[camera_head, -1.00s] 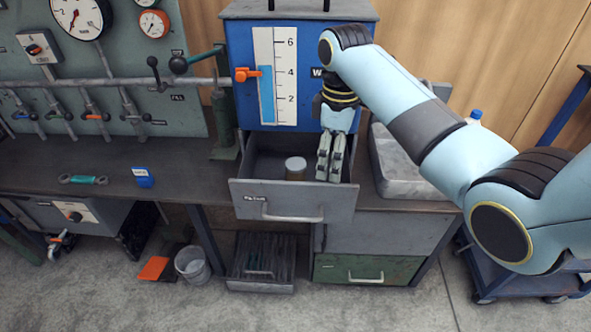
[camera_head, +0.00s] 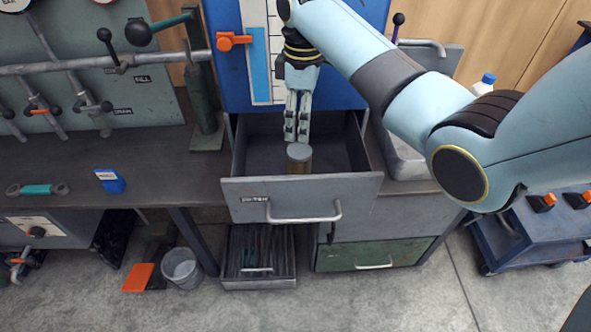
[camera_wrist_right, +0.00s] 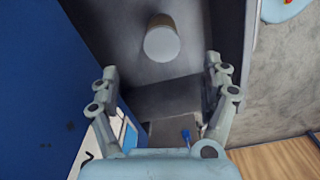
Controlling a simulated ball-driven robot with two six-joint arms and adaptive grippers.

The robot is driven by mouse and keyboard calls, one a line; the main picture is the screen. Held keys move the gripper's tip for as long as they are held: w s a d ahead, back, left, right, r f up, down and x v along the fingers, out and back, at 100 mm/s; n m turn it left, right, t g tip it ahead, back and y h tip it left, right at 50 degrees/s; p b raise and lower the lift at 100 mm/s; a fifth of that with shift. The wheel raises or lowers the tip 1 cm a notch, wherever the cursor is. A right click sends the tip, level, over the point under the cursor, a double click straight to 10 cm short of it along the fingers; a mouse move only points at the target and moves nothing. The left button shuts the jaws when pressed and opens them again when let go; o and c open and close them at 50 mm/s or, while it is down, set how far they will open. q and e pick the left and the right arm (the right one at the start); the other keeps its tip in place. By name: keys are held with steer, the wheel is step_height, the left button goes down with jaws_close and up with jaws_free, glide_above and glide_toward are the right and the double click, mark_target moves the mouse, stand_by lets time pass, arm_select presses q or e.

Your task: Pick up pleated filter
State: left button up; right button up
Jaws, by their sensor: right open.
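The pleated filter (camera_head: 299,158) is a short upright cylinder with a grey top and a brownish side. It stands inside the open grey drawer (camera_head: 300,190). In the right wrist view the filter (camera_wrist_right: 161,42) shows its pale round top, ahead of and between the fingers but apart from them. My right gripper (camera_head: 297,138) points down into the drawer, just behind the filter in the head view. In the right wrist view the right gripper (camera_wrist_right: 161,75) is open with nothing between its fingers. My left gripper is not in view.
The blue cabinet with the level scale (camera_head: 262,60) stands close behind the drawer. A small blue box (camera_head: 110,181) and a teal-handled wrench (camera_head: 38,189) lie on the bench at left. The drawer walls surround the filter.

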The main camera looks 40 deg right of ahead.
mark_target(301, 150)
step_height(301, 150, down, 3)
steer(key=shift+r+b, duration=0.1)
steer(key=shift+b, duration=0.8)
steer(key=shift+f, duration=0.3)
step_height(301, 150, down, 5)
steer(key=shift+r+b, duration=0.15)
steer(key=shift+b, duration=0.45)
steer(key=f, duration=0.2)
steer(key=f+b, duration=0.1)
steer(key=f, duration=0.3)
steer(key=shift+w+a, duration=0.1)
steer(key=shift+a, duration=0.2)
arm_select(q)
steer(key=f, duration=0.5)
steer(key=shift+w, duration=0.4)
arm_select(e)
steer(key=shift+r, duration=0.1)
steer(key=c, duration=1.3)
